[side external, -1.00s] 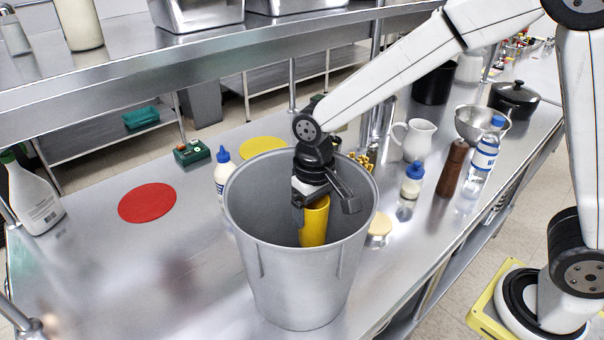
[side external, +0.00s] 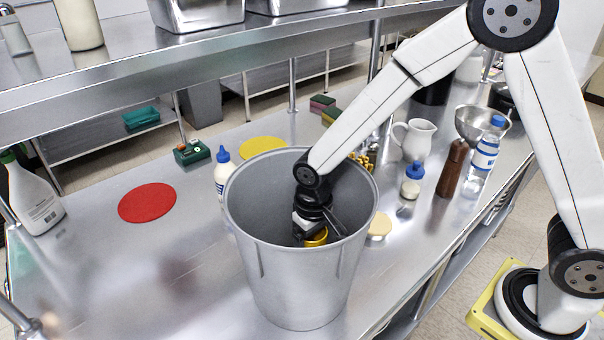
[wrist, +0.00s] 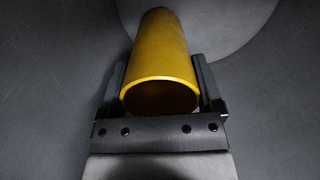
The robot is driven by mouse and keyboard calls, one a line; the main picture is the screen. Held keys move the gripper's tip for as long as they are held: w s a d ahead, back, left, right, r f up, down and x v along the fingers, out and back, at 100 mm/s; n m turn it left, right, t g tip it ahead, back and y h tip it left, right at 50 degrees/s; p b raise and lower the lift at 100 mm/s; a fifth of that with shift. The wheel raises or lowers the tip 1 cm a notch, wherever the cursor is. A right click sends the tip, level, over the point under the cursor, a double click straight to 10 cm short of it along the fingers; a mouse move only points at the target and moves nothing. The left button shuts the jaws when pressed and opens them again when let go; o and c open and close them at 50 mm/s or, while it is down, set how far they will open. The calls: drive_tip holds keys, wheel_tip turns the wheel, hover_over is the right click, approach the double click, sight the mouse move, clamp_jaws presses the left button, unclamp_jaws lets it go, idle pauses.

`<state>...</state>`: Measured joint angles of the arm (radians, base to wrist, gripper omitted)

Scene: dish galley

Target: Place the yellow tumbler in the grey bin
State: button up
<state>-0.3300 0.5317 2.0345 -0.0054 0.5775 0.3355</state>
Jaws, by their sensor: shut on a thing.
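The grey bin (side external: 298,283) stands on the steel counter in the middle of the side external view. My gripper (side external: 314,236) is down inside the bin, below its rim. It is shut on the yellow tumbler (side external: 317,238), and only the tumbler's upper rim shows there above the bin's front wall. In the wrist view the yellow tumbler (wrist: 163,58) lies between the two black fingers of my gripper (wrist: 162,88), its open mouth toward the camera. The far end of the tumbler is near the bin's round floor (wrist: 235,25); I cannot tell whether it touches.
A white bottle with a blue cap (side external: 222,175) stands close to the bin's left. A small blue-capped jar (side external: 411,182), a white pitcher (side external: 415,140) and a brown mill (side external: 452,170) stand to its right. The counter around the red mat (side external: 147,203) is mostly clear.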

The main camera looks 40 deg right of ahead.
drive_tip(key=shift+f, duration=0.2)
drive_tip(key=shift+f, duration=0.15)
drive_tip(key=o, duration=1)
drive_tip(key=shift+o, duration=0.2)
wheel_tip(320, 180, up, 12)
idle(0.6)
